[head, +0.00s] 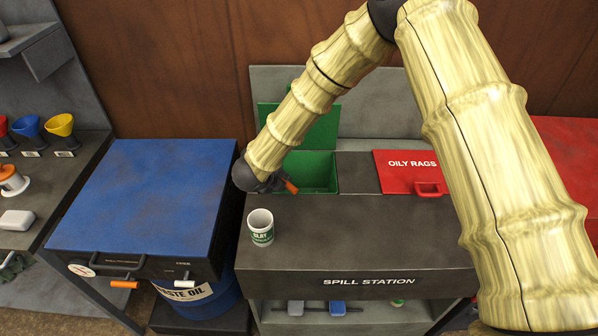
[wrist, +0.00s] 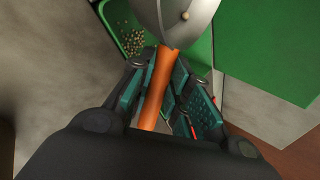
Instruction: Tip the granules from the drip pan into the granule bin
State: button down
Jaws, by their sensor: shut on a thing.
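My gripper (wrist: 165,95) is shut on the orange handle of a grey metal pan, taken as the drip pan (wrist: 172,18). In the head view my gripper (head: 268,184) is at the left side of the open green granule bin (head: 318,172), with the orange handle pointing down to the right; the pan itself is hidden there. In the wrist view the pan is over the bin (wrist: 107,14), and a patch of granules lies inside the bin, left of the pan.
The bin's green lid (head: 312,128) stands open behind it. A red OILY RAGS lid (head: 405,170) is at the right. A CLAY can (head: 261,228) stands on the grey SPILL STATION top (head: 350,240), near the gripper. A blue-topped bench (head: 150,190) is at the left.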

jog(key=shift+w+d+y, duration=0.3)
jog(key=shift+d+y, duration=0.1)
jog(key=shift+d, duration=0.4)
jog(key=shift+s+d+r+m+g+y, duration=0.1)
jog(key=shift+d+r+m+g+y, duration=0.05)
jog(key=shift+m+g+y, duration=0.15)
jog(key=shift+w+d, duration=0.1)
jog(key=shift+w, duration=0.15)
jog(key=shift+s+d+r+b, duration=0.1)
jog(key=shift+d+b, duration=0.15)
jog(key=shift+b, duration=0.05)
jog(key=shift+y, duration=0.4)
jog(key=shift+d, duration=0.1)
jog(key=shift+w+d+m+g+y+b, duration=0.2)
jog(key=shift+d+m+g+y+b, duration=0.15)
jog(key=shift+d+y, duration=0.2)
